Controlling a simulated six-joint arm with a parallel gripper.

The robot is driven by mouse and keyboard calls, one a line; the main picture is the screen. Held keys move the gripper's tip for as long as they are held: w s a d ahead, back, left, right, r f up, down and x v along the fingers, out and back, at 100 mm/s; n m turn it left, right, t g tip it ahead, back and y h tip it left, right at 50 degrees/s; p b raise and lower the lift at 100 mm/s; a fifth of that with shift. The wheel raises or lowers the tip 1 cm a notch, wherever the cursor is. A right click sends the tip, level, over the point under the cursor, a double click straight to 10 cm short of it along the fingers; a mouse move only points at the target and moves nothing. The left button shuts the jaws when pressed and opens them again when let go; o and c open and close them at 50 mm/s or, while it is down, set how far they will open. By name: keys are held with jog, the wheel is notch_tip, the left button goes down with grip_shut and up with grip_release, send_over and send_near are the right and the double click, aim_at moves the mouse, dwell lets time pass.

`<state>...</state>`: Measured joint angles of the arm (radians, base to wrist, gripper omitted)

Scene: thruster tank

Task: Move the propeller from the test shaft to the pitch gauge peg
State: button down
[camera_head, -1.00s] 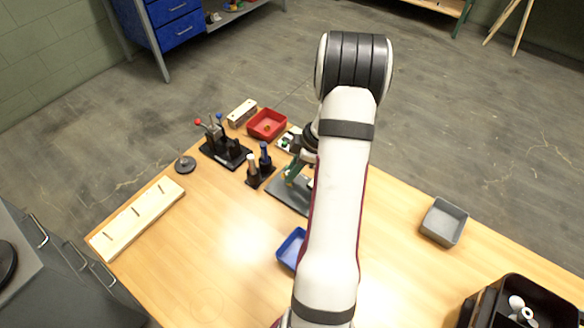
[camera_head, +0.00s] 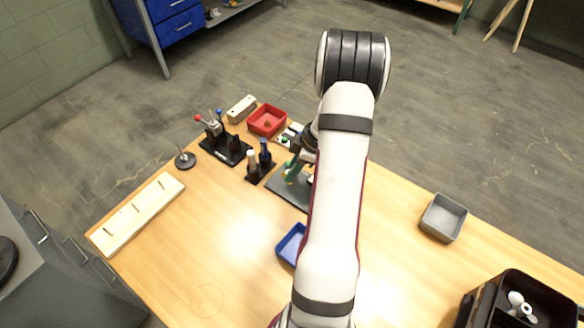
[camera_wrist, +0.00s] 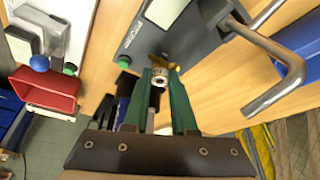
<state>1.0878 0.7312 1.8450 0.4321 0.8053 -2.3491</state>
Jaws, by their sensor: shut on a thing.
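My gripper (camera_head: 294,170) has green fingers and stands over the dark grey plate (camera_head: 288,195) in the head view. In the wrist view the fingers (camera_wrist: 161,82) are shut around a small silver ring-like hub (camera_wrist: 160,80). Brass-coloured parts (camera_wrist: 173,61) show just beyond it; this looks like the propeller, mostly hidden. A yellow bit (camera_head: 289,182) shows by the fingertips in the head view. I cannot tell whether it is clear of the test shaft. A round dark base with a short upright peg (camera_head: 185,158) stands left of the tool stands; it may be the pitch gauge peg.
A black lever stand (camera_head: 226,148) and a small dark holder (camera_head: 260,168) are left of my gripper. A red bin (camera_head: 252,134), blue bin (camera_head: 282,259), grey bin (camera_head: 426,226) and slotted wooden block (camera_head: 125,232) surround open table. A black box (camera_head: 480,310) holds white parts.

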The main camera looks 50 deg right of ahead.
jog(key=shift+f, duration=0.45)
jog(key=c, duration=0.6)
grip_release()
jog(key=shift+c, duration=0.2)
jog(key=w+a+v, duration=0.1)
jog(key=v, duration=1.8)
jog(key=shift+r, duration=0.6)
jog(key=shift+w, duration=0.2)
